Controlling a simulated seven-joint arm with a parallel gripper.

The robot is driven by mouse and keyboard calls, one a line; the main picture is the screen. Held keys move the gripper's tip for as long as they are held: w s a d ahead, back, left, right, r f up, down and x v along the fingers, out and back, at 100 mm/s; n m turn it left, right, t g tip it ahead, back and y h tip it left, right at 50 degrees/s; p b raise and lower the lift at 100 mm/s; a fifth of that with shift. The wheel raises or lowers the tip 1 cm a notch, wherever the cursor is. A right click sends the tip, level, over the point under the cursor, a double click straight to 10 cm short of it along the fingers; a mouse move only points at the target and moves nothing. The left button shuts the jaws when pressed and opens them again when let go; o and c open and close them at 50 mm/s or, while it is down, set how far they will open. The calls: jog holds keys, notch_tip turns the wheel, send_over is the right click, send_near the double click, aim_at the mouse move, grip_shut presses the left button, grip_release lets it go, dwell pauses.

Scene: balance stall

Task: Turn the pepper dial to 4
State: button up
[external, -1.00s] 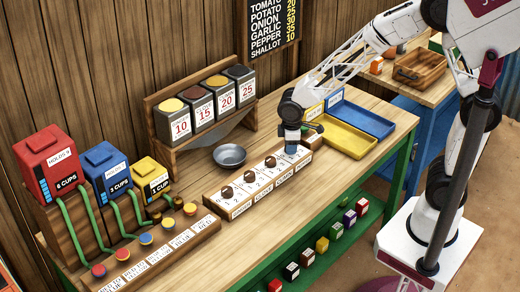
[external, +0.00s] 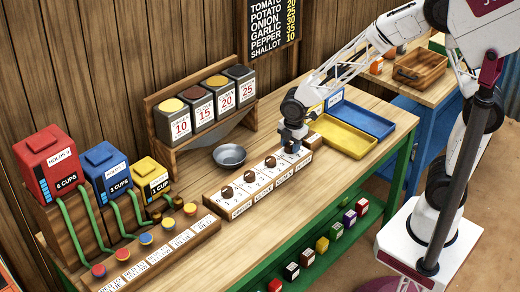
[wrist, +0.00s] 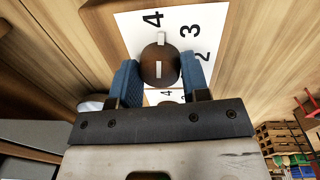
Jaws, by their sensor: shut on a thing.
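A row of dials sits on a long wooden block (external: 226,211) in the middle of the bench. My gripper (external: 291,148) is at the right end of this row and hides the rightmost dial in the external view. In the wrist view, my gripper's blue fingers stand on either side of a round dark brown dial knob (wrist: 151,60) and are shut on it. The knob's white pointer points up, close to the 4 on the white number plate (wrist: 135,32). The 3 and 2 lie to its right. The name labels are too small to read surely.
Three other brown dials (external: 249,176) stand to the left on the block. A metal bowl (external: 229,156) is behind them. A yellow tray (external: 344,136) and a blue tray (external: 362,117) lie to the right. A price board (external: 273,25) hangs behind.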

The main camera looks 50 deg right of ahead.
jog(key=shift+n, duration=0.3)
jog(key=o, duration=0.9)
jog(key=shift+r, duration=0.15)
jog(key=shift+s+r, duration=0.15)
jog(key=shift+r, duration=1.75)
jog(key=shift+s+r, duration=0.15)
jog(key=shift+r, duration=1.75)
